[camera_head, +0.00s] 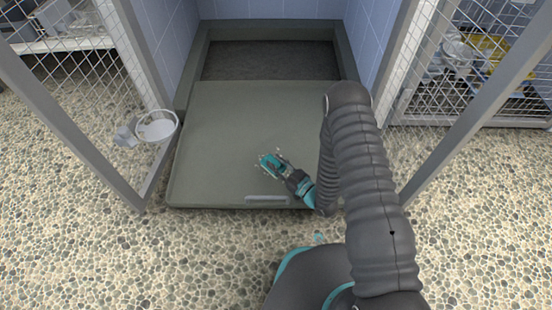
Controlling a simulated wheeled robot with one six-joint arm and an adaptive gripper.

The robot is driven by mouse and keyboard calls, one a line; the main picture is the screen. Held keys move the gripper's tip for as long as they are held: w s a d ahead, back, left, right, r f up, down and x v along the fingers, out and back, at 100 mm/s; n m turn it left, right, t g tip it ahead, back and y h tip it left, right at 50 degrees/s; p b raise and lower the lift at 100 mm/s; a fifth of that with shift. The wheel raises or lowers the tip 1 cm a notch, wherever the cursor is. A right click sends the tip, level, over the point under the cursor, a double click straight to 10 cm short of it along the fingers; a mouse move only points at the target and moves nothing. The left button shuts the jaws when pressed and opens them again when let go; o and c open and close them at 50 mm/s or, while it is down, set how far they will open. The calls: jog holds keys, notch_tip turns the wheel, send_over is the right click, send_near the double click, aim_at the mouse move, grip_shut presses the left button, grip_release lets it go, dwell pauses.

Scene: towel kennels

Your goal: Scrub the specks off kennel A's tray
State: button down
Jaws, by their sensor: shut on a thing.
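The tray (225,125) is a flat grey-green panel, slid out in front of the open kennel. A pale handle strip (266,199) runs along its front edge. My gripper (270,162) is over the tray's right-centre part, pointing up and left. It is shut on a small scrubber, whose pale ragged edges (260,165) stick out around the teal fingers. The fingers hide most of it. I cannot tell whether it touches the tray. I make out no clear specks on the visible tray surface. My arm hides the tray's right front corner.
The kennel's dark floor (270,60) lies behind the tray. Open mesh doors stand at left (95,90) and right (480,100). A round bowl (157,125) hangs on the left door, close to the tray's left edge. Pebbled floor (90,250) is clear in front.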

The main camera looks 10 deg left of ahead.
jog(key=shift+s+d, duration=1.7)
jog(key=shift+s, duration=2.25)
jog(key=shift+w+a+r, duration=0.7)
jog(key=shift+w+a, duration=0.3)
jog(key=shift+w, duration=8.05)
jog(key=s+d, duration=0.3)
jog(key=s, duration=1.1)
jog(key=shift+d+r+b, duration=0.15)
jog(key=shift+r+b, duration=0.15)
jog(key=shift+r, duration=0.05)
